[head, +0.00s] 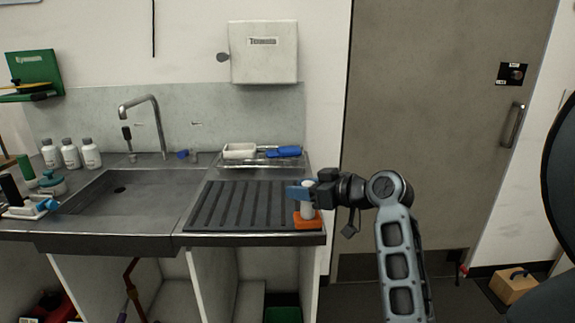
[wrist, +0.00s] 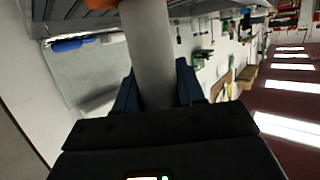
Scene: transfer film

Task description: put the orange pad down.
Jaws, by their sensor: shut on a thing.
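The orange pad (head: 307,224) is at the right front corner of the steel counter in the head view, below my gripper. A pale grey upright handle (head: 307,211) rises from it. My gripper (head: 303,193), with blue fingers, is shut on this handle from the right. In the wrist view the grey handle (wrist: 151,50) runs between the blue fingers (wrist: 157,88), and a bit of the orange pad (wrist: 101,4) shows at the top edge. The pad appears at counter level; whether it touches the surface I cannot tell.
The ribbed drainboard (head: 238,205) lies left of the pad, with the sink (head: 120,190) beyond it. A rack with a white tray (head: 240,151) and a blue brush (head: 284,152) stands behind. Several white bottles (head: 70,154) stand at left. A grey door (head: 440,120) is at right.

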